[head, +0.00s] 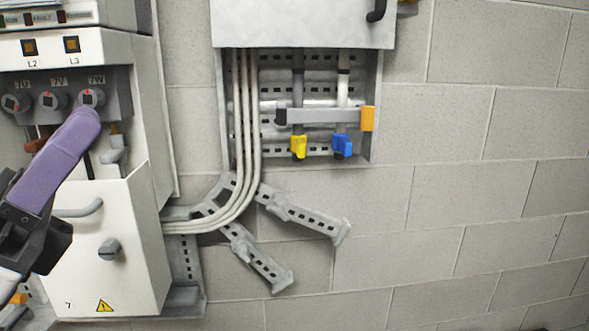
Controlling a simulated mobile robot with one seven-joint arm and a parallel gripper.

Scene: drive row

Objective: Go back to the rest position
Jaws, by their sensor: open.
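My gripper (88,122) reaches in from the left edge, with a dark body and a long purple finger part pointing up and right. It is seen from the side, so the gap between its fingers is hidden. Nothing is visibly held. Its tip overlaps the picture just below the knob marked 7W (92,98) on the white cabinet (140,235). I cannot tell whether it touches the cabinet. The gripper hides part of the cabinet's left side.
The cabinet's lower front has a grey handle (78,210) and a latch (108,249). A wall box (300,22) hangs over an open bay with yellow (298,146) and blue (342,145) connectors. Pale cables (245,150) and slotted brackets (310,217) stand nearby. The block wall (480,200) is bare at right.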

